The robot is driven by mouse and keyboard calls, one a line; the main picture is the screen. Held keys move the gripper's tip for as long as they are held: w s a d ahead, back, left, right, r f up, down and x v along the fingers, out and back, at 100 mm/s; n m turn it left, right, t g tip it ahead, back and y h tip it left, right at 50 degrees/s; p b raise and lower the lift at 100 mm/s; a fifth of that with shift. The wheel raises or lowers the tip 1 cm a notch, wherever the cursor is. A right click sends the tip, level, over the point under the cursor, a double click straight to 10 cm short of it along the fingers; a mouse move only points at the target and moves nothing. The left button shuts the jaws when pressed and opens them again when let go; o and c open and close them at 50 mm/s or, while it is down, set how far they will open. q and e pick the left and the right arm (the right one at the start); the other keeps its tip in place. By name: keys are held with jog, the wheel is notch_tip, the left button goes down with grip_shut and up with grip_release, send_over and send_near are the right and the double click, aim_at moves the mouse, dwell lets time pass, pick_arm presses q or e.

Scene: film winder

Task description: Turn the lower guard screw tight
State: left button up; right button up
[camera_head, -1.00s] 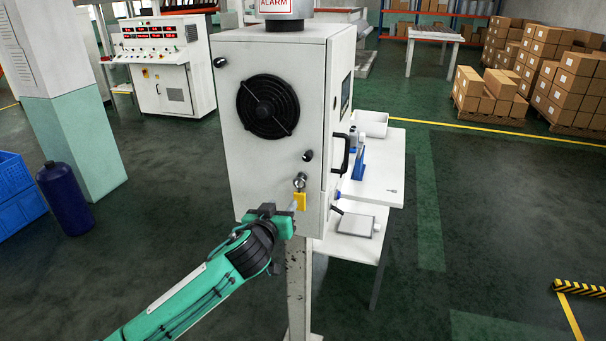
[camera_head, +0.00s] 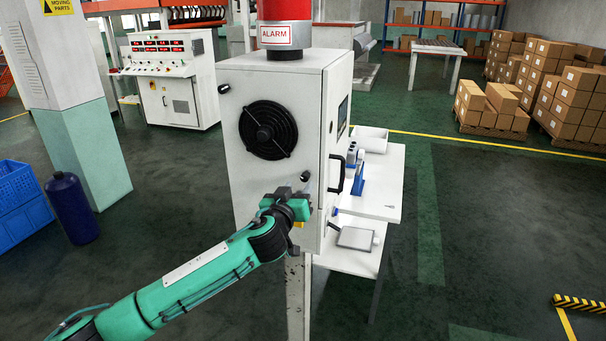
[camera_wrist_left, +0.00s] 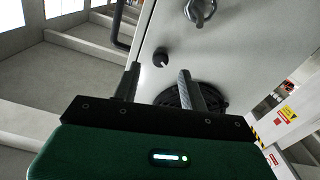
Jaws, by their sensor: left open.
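The lower guard screw (camera_head: 304,177) is a small dark knob on the white cabinet's (camera_head: 237,190) front, below and right of the round black fan guard (camera_head: 268,128). In the left wrist view the lower guard screw (camera_wrist_left: 160,58) shows as a black knob with a pale mark. My left gripper (camera_head: 296,194) is just below the screw in the head view. In the wrist view the open, empty fingers of the left gripper (camera_wrist_left: 159,73) point toward the panel with the knob between their tips. Contact cannot be told. My right gripper is out of view.
A black door handle (camera_head: 336,174) sticks out at the right. A white side table (camera_head: 385,190) stands beyond. An upper guard knob (camera_head: 224,89) is up left.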

aim_at(304, 179)
pick_arm(q)
jog(key=p+x, duration=0.1)
jog(key=x, duration=0.2)
jog(key=shift+w+r, duration=0.1)
jog(key=shift+w, duration=0.1)
jog(key=shift+w+d+p, duration=0.3)
jog(key=shift+w+p, duration=0.05)
jog(key=shift+w, duration=0.3)
grip_shut()
